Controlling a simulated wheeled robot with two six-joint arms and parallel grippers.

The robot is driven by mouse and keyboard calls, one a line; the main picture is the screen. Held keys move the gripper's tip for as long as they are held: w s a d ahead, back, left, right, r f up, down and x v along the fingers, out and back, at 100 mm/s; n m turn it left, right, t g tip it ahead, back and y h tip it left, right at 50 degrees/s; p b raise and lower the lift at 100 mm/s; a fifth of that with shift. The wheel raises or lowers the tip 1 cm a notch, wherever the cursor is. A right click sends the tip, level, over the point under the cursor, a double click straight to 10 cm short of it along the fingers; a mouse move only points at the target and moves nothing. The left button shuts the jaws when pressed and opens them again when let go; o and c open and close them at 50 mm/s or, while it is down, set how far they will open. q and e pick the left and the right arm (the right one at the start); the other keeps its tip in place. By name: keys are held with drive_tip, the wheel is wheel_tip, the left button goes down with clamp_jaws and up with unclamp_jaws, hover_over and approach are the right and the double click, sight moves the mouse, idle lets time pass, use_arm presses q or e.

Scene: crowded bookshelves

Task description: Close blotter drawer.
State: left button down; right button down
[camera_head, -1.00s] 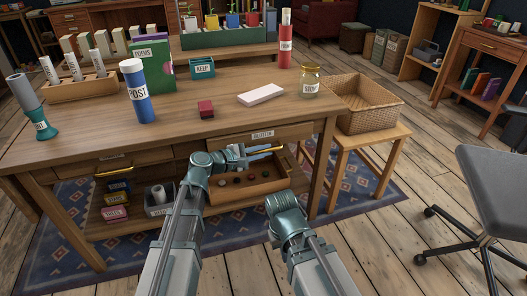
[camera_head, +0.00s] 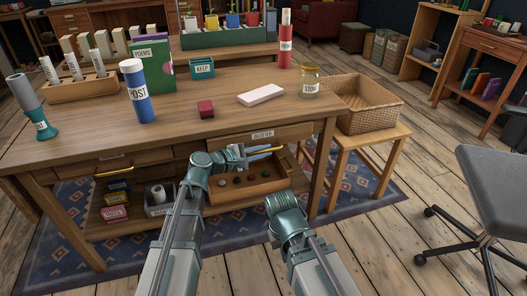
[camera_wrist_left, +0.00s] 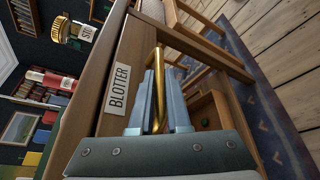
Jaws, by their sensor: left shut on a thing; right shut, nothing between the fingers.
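The blotter drawer has a wooden front with a "BLOTTER" label (camera_head: 262,134), at the right of the desk front. The label also shows large in the left wrist view (camera_wrist_left: 118,88). My left gripper (camera_head: 262,151) is shut on the drawer's brass handle (camera_wrist_left: 158,85), just below the label. The fingers lie on both sides of the bar. No opening shows above the drawer front in the head view, and I cannot tell how far out it stands. My right arm's joint (camera_head: 286,206) is low, in front of the desk; its fingers do not show.
A wooden tray (camera_head: 250,194) with several small round things is below the drawer. A wicker basket (camera_head: 370,118) on a stool stands right.

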sight(253, 145)
idle(0.4)
use_arm(q)
drive_tip(key=w, duration=0.2)
drive_tip(key=w+a, duration=0.1)
drive_tip(key=w, duration=0.1)
drive_tip(key=shift+a, duration=0.2)
drive_tip(key=c, duration=0.9)
unclamp_jaws()
drive_tip(key=p+v, duration=0.3)
drive_tip(key=v, duration=1)
drive_tip(key=shift+s+a, duration=0.3)
drive_tip(key=shift+s, duration=0.05)
